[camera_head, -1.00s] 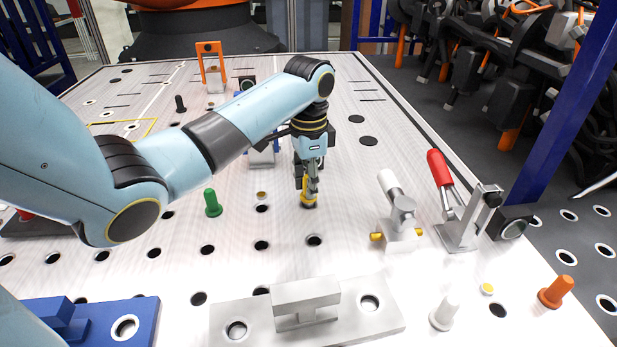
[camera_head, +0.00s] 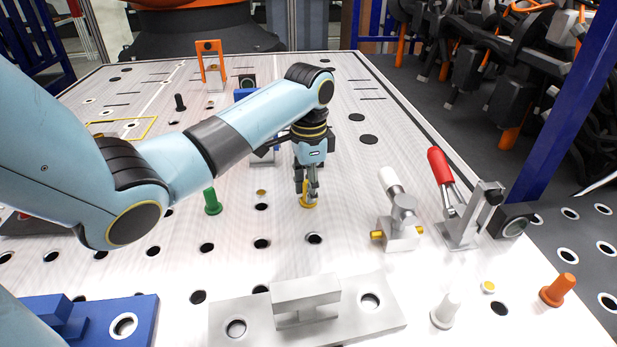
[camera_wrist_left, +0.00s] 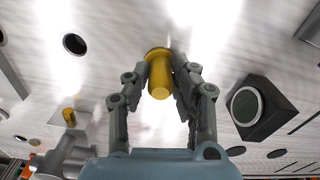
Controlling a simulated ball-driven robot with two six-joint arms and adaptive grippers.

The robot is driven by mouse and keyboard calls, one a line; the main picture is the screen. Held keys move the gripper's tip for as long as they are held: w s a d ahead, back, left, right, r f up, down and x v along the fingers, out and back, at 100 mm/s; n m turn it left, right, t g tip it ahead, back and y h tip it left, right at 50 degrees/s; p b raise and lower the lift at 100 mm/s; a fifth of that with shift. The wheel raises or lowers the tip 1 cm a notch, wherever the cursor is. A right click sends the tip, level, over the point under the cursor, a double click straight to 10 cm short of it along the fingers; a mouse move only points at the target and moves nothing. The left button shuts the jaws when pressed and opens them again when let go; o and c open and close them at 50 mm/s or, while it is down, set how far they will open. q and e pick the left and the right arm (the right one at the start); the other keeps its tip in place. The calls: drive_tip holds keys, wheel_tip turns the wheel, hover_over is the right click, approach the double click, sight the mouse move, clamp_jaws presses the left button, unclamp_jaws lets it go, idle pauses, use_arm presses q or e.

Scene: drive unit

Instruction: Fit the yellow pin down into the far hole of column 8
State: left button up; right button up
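The yellow pin (camera_head: 307,203) stands upright at the table in the head view, with its collar down at the surface. The hole under it is hidden by the collar. My left gripper (camera_head: 307,190) points straight down over the pin, with its fingers around the upper part. In the left wrist view the pin (camera_wrist_left: 160,78) sits between the two finger pads of the left gripper (camera_wrist_left: 160,88), which look closed on its sides. My right gripper is not in view.
Nearby stand a green pin (camera_head: 212,201), a grey clamp with a white handle (camera_head: 401,222) and a red-handled clamp (camera_head: 459,215). A grey block plate (camera_head: 365,317) lies in front. An open hole (camera_head: 314,238) is just nearer than the yellow pin.

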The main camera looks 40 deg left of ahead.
use_arm(q)
drive_tip(key=o, duration=0.5)
wheel_tip(320, 180, up, 8)
drive_tip(key=shift+f, duration=0.2)
drive_tip(key=shift+s+f, duration=0.1)
